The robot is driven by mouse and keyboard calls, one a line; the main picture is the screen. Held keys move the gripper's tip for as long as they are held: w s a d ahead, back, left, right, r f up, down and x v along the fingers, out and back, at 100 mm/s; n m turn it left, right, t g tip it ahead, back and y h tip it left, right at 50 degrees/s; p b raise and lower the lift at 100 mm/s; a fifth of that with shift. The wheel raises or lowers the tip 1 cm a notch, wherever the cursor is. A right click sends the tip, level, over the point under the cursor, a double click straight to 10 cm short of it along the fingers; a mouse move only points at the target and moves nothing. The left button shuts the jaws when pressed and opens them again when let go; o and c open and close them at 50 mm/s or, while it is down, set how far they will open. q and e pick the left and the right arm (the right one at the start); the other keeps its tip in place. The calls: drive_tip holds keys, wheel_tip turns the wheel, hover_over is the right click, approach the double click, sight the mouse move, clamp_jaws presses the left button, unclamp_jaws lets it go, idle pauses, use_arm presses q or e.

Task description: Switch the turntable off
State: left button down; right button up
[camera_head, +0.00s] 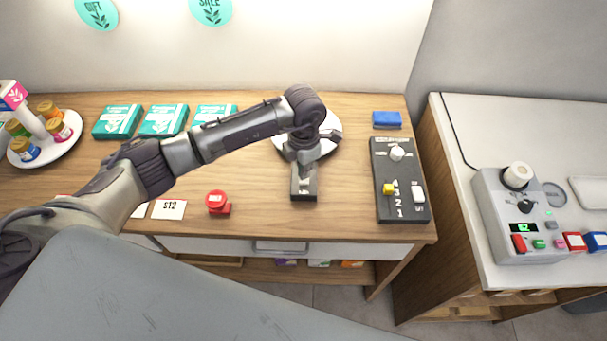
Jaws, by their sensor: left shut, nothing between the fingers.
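A round white stand (17,155) with several small colored bottles around a white post stands at the far left and looks like a turntable. Another pale round disc (331,135) is mostly hidden behind my left gripper. My left gripper (305,168) is shut and empty, pointing down over the far part of a small dark box (304,190) on the wooden counter. The gripper hides that part of the box, and I cannot tell whether they touch. I cannot tell which control belongs to the turntable. My right gripper is out of view.
A dark panel (387,162) with a white knob, yellow slider and white switch lies at the right of the wooden counter (264,220). A red object (217,202) stands left of the dark box. Teal boxes (164,120) lie behind. A grey device (490,205) stands on the white counter.

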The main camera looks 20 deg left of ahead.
use_arm(q)
drive_tip(key=shift+f+b, duration=1.2)
drive_tip(key=shift+f, duration=0.15)
idle(0.4)
drive_tip(key=shift+s+r, duration=0.1)
drive_tip(key=shift+r, duration=0.05)
drive_tip(key=shift+r+p, duration=0.7)
drive_tip(key=shift+r, duration=0.2)
drive_tip(key=shift+r+p, duration=1.4)
drive_tip(key=shift+r, duration=1.1)
